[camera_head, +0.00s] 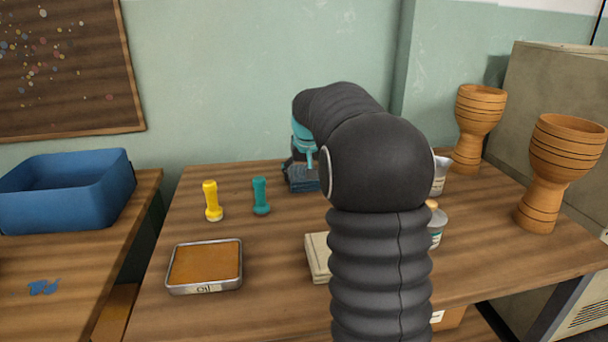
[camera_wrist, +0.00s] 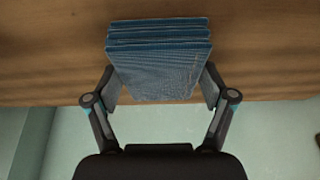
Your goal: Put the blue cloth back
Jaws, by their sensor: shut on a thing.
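The blue cloth (camera_wrist: 160,62) is a folded, layered stack with a fine weave. In the wrist view it sits between the two fingers of my gripper (camera_wrist: 160,88), which touch it on both sides. In the head view part of the cloth (camera_head: 303,180) shows at the back of the table, left of my arm. My gripper (camera_head: 299,160) is shut on it there, partly hidden behind my arm. I cannot tell whether the cloth rests on the table or is just above it.
A yellow torch-like object (camera_head: 212,201) and a teal one (camera_head: 260,196) stand to the left. A metal tray (camera_head: 205,287) lies in front. A blue bin (camera_head: 66,190) is on the left table. Two wooden goblet drums (camera_head: 551,175) stand at right. A pale block (camera_head: 318,258) is half hidden.

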